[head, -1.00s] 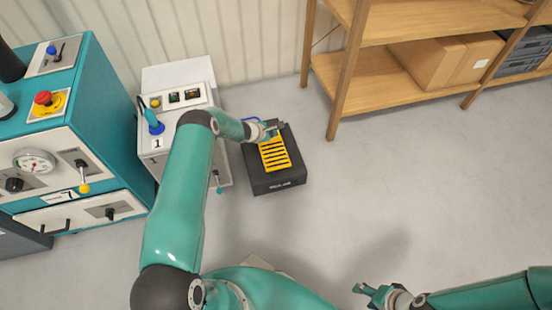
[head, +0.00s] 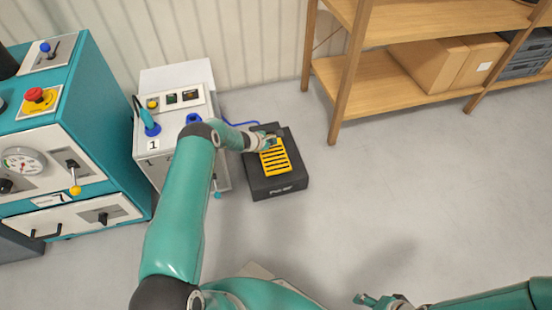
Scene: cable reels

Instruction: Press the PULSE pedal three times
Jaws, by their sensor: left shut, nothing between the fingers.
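The pedal (head: 277,160) is a yellow slatted plate on a black base (head: 280,185) on the floor, with blurred white lettering on the base's front. My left gripper (head: 272,140) is shut and empty at the upper edge of the yellow plate. I cannot tell whether it touches the plate or is just above it. Part of the plate's upper end is hidden by the gripper. My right gripper (head: 368,301) is low at the bottom edge, far from the pedal, and its fingers are too small and cut off to judge.
A grey cabinet marked 1 (head: 155,144) stands left of the pedal, with a blue cable (head: 240,123) running from it toward the pedal. A teal machine (head: 110,130) stands further left. A wooden shelf (head: 375,85) with boxes is at the upper right. The floor right of the pedal is clear.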

